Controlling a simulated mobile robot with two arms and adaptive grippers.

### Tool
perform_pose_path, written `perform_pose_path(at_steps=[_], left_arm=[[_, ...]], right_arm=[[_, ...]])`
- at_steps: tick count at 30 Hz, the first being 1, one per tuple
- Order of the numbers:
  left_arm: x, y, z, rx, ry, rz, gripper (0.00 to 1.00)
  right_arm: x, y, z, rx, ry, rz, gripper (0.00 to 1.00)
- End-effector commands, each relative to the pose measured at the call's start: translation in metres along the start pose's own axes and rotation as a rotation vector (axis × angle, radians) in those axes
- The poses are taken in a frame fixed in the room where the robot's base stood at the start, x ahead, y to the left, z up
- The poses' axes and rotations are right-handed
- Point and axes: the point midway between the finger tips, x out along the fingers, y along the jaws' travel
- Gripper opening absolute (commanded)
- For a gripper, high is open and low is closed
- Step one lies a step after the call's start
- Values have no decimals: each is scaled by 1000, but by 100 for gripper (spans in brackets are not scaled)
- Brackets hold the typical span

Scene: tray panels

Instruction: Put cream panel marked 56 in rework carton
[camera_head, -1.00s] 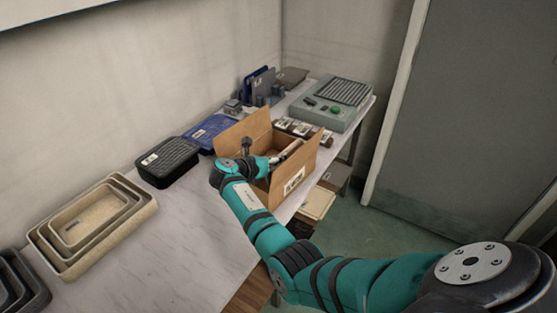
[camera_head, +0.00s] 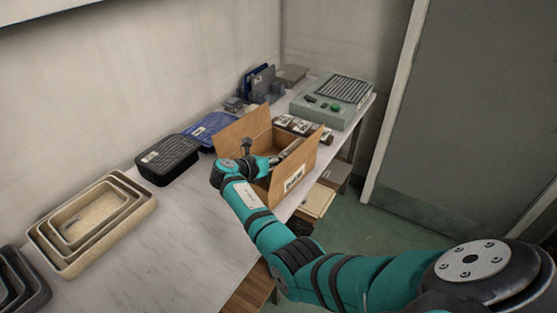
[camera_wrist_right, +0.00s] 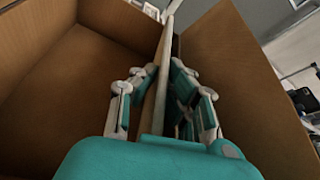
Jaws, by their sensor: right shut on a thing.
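The open brown carton (camera_head: 302,164) stands on the bench and has a white label on its front wall. My right gripper (camera_head: 284,156) reaches into it. In the right wrist view my right gripper (camera_wrist_right: 161,88) is shut on a thin pale panel (camera_wrist_right: 162,60), seen nearly edge-on between the fingers. The panel stands close to one carton wall, within the carton's opening. Its number cannot be read, and its lower part is hidden by the gripper. The carton floor (camera_wrist_right: 75,85) beside it looks empty. My left gripper is not in view.
Nested cream trays (camera_head: 55,252) and a black tray (camera_head: 168,163) lie to the left along the bench. A blue tray (camera_head: 205,130) is behind the carton. Upright panels (camera_head: 262,82) and a grey-green device (camera_head: 333,100) stand at the back. Bare bench lies left of my arm.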

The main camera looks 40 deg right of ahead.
Motion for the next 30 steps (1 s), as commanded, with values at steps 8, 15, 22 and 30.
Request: perform_pose_path(at_steps=[8,15,22,30], left_arm=[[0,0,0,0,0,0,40],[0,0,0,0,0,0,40],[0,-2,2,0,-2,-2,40],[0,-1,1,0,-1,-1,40]], right_arm=[[0,0,0,1,-1,0,17],[0,0,0,0,0,0,35],[-4,0,0,0,0,1,35],[-50,1,0,1,0,4,35]])
